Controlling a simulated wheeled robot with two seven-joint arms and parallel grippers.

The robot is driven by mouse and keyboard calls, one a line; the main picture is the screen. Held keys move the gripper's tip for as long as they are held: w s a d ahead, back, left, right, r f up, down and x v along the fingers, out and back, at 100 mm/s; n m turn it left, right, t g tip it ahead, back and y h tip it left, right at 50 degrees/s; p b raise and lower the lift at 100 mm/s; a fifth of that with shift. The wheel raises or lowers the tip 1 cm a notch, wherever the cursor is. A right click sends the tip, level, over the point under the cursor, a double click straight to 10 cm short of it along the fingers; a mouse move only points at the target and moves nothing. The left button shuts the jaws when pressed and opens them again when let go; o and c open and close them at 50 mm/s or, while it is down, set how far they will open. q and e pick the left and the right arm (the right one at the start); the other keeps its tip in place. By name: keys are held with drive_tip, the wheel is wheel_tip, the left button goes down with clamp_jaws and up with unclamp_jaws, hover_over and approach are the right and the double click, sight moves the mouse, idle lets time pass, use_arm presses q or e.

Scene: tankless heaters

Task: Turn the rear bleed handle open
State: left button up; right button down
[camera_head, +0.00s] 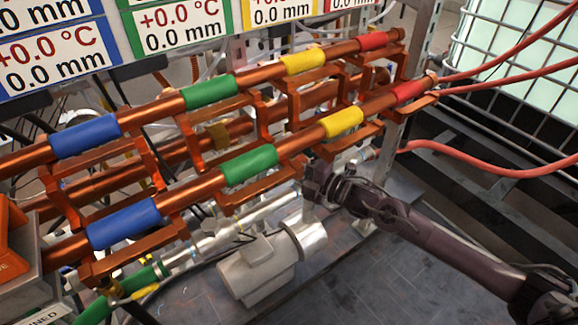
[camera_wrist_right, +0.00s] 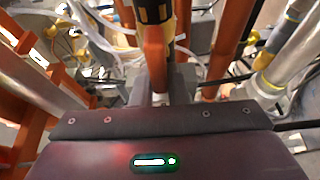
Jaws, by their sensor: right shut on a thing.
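My right gripper (camera_head: 318,182) comes in from the lower right in the head view. Its tip is below the front copper pipe, beneath the yellow band. In the right wrist view, the right gripper (camera_wrist_right: 158,88) is shut on an upright orange handle (camera_wrist_right: 155,50). The handle stands in front of a black and yellow fitting (camera_wrist_right: 154,12). In the head view the handle cannot be made out behind the gripper and the pipe brackets. Whether the handle is turned open cannot be told. My left gripper is not in view.
Two banded copper pipes (camera_head: 292,149) on orange brackets run diagonally just above the gripper. A silver pump (camera_head: 258,268) stands below left. Red hoses (camera_head: 490,165) cross at right. Grey floor (camera_head: 400,270) is open below my right arm.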

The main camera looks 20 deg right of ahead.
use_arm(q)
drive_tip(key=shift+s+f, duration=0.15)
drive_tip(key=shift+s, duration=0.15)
use_arm(e)
drive_tip(key=shift+f, duration=0.1)
drive_tip(key=c, duration=1.4)
unclamp_jaws()
drive_tip(key=shift+c, duration=0.2)
drive_tip(key=shift+s+d, duration=0.2)
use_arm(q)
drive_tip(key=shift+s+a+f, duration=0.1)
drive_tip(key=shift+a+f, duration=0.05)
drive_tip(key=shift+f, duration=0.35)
use_arm(e)
drive_tip(key=v, duration=0.7)
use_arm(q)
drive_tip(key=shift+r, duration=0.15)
use_arm(e)
drive_tip(key=shift+s+d, duration=0.1)
